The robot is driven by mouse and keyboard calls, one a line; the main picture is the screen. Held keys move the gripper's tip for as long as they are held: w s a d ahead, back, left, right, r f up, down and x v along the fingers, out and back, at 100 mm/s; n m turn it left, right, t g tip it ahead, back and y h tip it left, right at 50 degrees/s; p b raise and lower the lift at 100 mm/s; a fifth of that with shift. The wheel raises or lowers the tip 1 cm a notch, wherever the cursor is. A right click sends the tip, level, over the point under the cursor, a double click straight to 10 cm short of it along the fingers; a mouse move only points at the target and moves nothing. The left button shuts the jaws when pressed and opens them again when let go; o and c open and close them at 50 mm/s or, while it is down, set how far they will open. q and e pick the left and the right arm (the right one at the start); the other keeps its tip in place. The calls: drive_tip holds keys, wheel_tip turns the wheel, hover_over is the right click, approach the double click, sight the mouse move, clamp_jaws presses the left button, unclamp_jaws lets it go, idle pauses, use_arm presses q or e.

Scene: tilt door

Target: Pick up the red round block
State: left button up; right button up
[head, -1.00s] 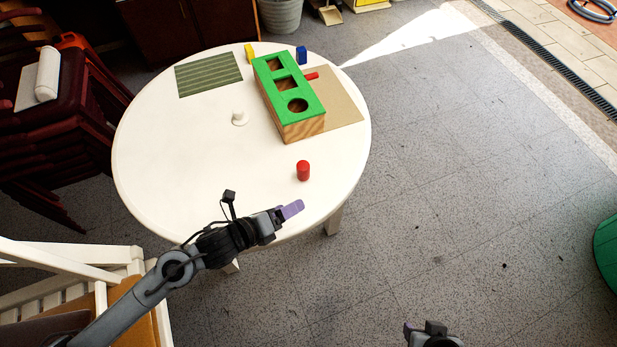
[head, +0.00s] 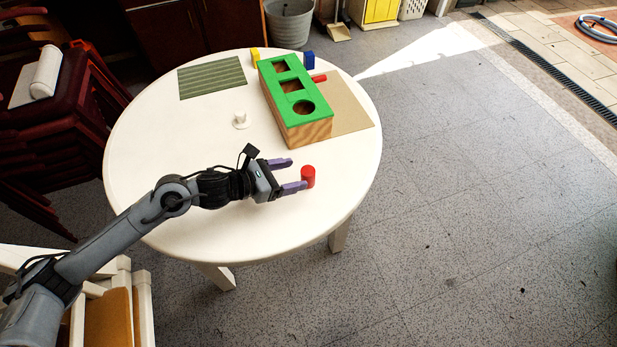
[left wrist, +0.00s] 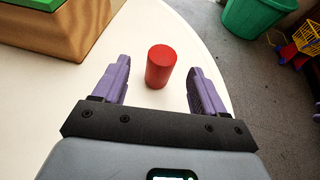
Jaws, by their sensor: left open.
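The red round block (head: 308,177) stands upright on the white table near its right front edge. My left gripper (head: 294,175) is open, with its purple fingers pointing towards the block. In the left wrist view, the red block (left wrist: 160,66) lies between and slightly beyond the two open fingers (left wrist: 159,85), and neither finger appears to touch it. My right gripper is not in view.
A wooden box with a green holed top (head: 292,85) stands behind the block. A white peg (head: 240,119), a green striped mat (head: 211,77), a yellow block (head: 255,55), a blue block (head: 309,60) and a second red piece (head: 319,78) are also on the table (head: 150,140).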

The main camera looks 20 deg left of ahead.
sight(307, 171)
use_arm(q)
drive_tip(key=shift+b+x, duration=0.3)
drive_tip(key=shift+x, duration=0.45)
drive_tip(key=b+x, duration=0.1)
drive_tip(key=x, duration=0.3)
drive_tip(key=shift+s+d, duration=0.1)
drive_tip(key=shift+d, duration=0.1)
drive_tip(key=shift+a, duration=0.1)
drive_tip(key=shift+c, duration=0.3)
drive_tip(key=c, duration=1)
